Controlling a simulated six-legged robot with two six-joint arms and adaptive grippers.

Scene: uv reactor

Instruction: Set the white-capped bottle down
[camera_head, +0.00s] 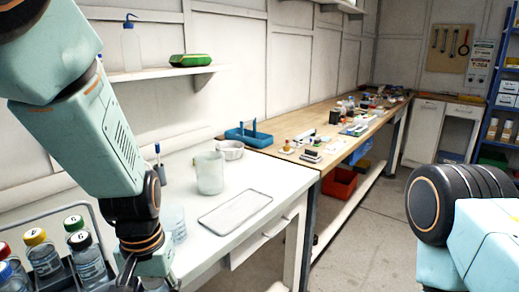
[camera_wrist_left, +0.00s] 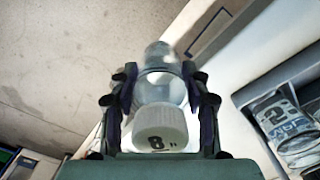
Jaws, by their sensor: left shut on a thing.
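The white-capped bottle (camera_wrist_left: 160,125) is clear glass with a dark "8" on its cap. In the left wrist view the cap faces the camera and the body extends away from it. My left gripper (camera_wrist_left: 159,90) is shut around the bottle, with dark fingers on both sides. In the head view my left gripper (camera_head: 135,280) is at the bottom edge, partly cut off, and the bottle cannot be made out there. What is under the bottle is hidden. My right gripper is out of view; only part of that arm shows.
A rack (camera_head: 68,270) of bottles with coloured caps stands at the lower left. The white bench holds a large beaker (camera_head: 209,173), a smaller beaker (camera_head: 174,222), a flat tray (camera_head: 235,212) and a white bowl (camera_head: 230,150). The tray's top looks bare.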

